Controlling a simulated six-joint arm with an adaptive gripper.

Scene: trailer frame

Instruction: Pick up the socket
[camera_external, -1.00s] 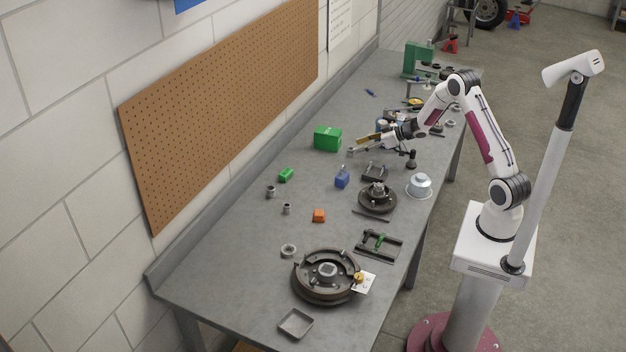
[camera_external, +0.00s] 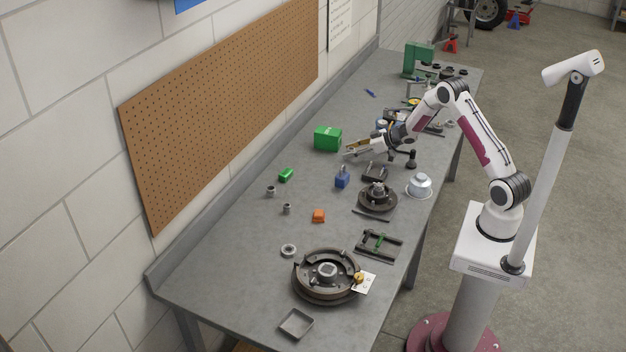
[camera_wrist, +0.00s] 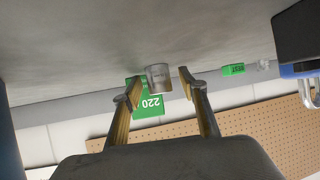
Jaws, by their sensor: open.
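A grey metal socket (camera_wrist: 159,78) shows in the wrist view between the tips of my gripper (camera_wrist: 160,82). The two fingers are apart, one on each side of it, with a visible gap to each. I cannot tell how far in depth the socket lies between the fingers. In the external view my gripper (camera_external: 352,150) is low over the bench, to the right of the green box, and its fingers hide any clear sight of the socket. Two other small grey cylinders (camera_external: 271,191) and (camera_external: 287,209) stand farther left on the bench.
A green box (camera_external: 328,139) is close behind the fingertips; it also shows in the wrist view (camera_wrist: 147,108). A blue padlock-like part (camera_external: 342,178) and a dark hub (camera_external: 378,196) stand nearby. A small green block (camera_external: 286,174) lies left.

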